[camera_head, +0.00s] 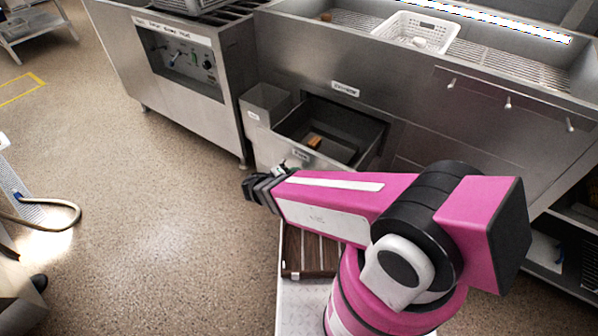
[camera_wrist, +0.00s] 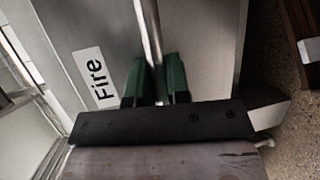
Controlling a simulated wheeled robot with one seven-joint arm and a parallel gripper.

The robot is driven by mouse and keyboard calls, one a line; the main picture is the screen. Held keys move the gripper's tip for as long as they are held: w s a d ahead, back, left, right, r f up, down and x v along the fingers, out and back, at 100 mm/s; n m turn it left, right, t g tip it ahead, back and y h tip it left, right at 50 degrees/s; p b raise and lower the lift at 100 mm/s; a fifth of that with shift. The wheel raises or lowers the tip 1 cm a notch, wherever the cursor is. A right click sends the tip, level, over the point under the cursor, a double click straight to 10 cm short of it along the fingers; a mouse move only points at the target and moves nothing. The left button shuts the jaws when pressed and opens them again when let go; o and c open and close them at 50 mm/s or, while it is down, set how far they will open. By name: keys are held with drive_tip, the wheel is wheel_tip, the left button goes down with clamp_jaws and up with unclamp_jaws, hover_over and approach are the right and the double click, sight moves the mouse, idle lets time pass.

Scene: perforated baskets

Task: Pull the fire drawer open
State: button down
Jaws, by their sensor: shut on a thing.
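The fire drawer (camera_head: 357,143) is a grey metal drawer standing out from the cabinet, with its inside visible from above. A small brown block (camera_head: 314,142) lies in it. In the wrist view its front (camera_wrist: 204,50) carries a white label (camera_wrist: 94,79) reading "Fire" and a vertical metal bar handle (camera_wrist: 149,25). My gripper (camera_wrist: 157,80) has its green fingers on either side of this bar, shut on it. In the head view my pink arm covers part of the drawer's lower front, and the fingers are hard to make out.
A steel control panel unit (camera_head: 185,62) stands further left. A white perforated basket (camera_head: 416,32) sits on the counter above. A dark slatted wooden piece (camera_head: 310,252) lies below my arm. The floor at left is mostly clear.

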drive_tip(key=shift+a, duration=0.1)
drive_tip(key=c, duration=1.1)
unclamp_jaws()
drive_tip(key=v, duration=1.1)
